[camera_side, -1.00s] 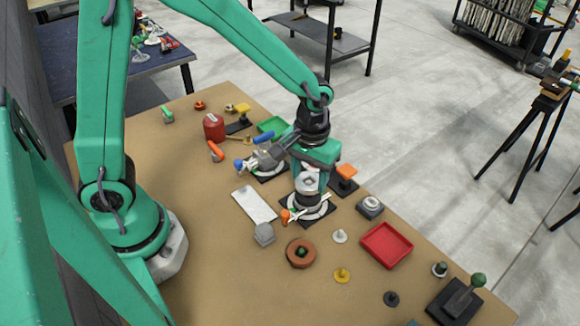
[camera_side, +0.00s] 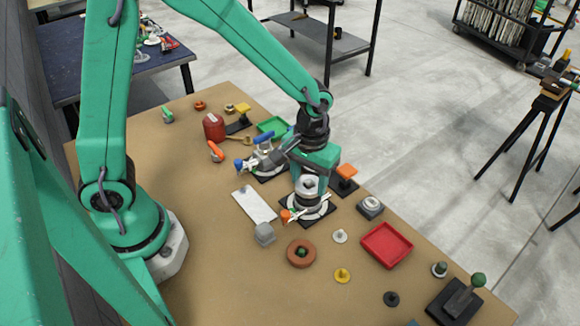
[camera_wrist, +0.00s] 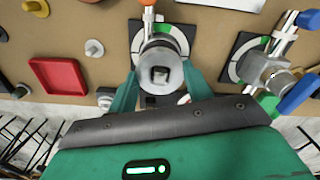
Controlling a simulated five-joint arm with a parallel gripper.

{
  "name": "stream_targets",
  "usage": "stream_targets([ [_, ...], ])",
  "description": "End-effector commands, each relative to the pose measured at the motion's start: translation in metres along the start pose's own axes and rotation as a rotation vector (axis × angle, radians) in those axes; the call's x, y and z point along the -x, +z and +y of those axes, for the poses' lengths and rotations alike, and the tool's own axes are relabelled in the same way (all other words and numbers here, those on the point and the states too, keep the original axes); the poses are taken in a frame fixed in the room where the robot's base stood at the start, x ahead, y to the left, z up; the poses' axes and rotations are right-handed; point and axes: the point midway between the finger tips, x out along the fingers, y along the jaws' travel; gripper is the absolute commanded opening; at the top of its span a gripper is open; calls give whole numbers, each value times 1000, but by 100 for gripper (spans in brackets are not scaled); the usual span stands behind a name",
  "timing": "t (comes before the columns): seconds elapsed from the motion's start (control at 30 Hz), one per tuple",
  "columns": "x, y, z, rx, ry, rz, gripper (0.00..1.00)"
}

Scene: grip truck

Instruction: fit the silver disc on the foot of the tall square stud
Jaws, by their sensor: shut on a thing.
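The silver disc (camera_wrist: 162,88) is round with a square opening in its middle. My gripper (camera_wrist: 160,92) is shut on it, with one green finger on each side. In the side view the disc (camera_side: 307,186) sits over a dark round body, above a black plate with a pale dial ring (camera_side: 325,207). A grey square shape, perhaps the top of the square stud (camera_wrist: 160,74), shows inside the disc's opening. The stud's foot is hidden beneath the disc. I cannot tell whether the disc touches what is below it.
A similar dial plate with a silver fitting and blue handle (camera_side: 263,138) stands close by. An orange-topped post (camera_side: 346,171) is behind my gripper. An orange-tipped lever (camera_side: 286,215) sticks out in front. A red tray (camera_side: 387,245) lies to the right.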

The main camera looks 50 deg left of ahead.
Motion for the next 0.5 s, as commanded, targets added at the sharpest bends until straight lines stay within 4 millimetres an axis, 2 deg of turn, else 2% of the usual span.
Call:
stream_targets([
  [0.5, -8, 0, 0, 0, -1, -1, 26],
])
